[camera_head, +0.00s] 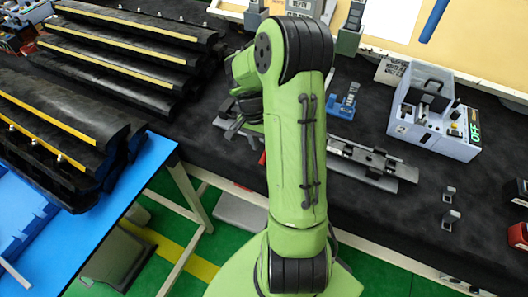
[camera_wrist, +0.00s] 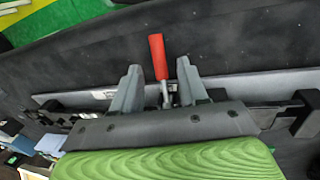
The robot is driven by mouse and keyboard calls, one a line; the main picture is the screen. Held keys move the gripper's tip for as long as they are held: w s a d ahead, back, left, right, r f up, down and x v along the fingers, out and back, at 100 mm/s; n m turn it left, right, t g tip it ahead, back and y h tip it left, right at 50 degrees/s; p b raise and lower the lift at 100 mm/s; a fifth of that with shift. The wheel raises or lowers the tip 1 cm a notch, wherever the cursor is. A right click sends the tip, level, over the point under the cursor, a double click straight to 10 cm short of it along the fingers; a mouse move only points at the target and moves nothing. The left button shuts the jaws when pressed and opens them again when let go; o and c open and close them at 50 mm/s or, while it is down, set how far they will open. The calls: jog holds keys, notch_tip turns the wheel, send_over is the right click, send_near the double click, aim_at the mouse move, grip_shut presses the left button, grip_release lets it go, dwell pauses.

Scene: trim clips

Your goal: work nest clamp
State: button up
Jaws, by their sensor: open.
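The work nest (camera_head: 406,171) is a long grey plate with dark fittings on the black bench top, partly hidden behind my arm in the head view. It also crosses the wrist view (camera_wrist: 252,87). The clamp's red handle (camera_wrist: 158,57) sits on a grey metal stem in the wrist view. In the head view only a small red bit (camera_head: 262,158) shows beside my arm. My gripper (camera_wrist: 158,67) is open, with one finger on each side of the handle and stem. Gaps show on both sides. Whether the clamp is open or closed cannot be told.
A grey control box (camera_head: 437,112) with a green OFF label stands at the right. A blue fixture (camera_head: 345,103) stands behind the nest. Small grey clips (camera_head: 450,219) lie at the front right. Black trim racks (camera_head: 120,45) and a blue table (camera_head: 125,200) are at the left.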

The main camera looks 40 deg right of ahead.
jog(key=shift+s+d+f, duration=0.1)
jog(key=shift+s+f, duration=0.05)
jog(key=shift+f, duration=0.65)
jog(key=shift+s+f, duration=0.15)
jog(key=shift+f, duration=0.6)
jog(key=shift+c, duration=0.4)
grip_shut()
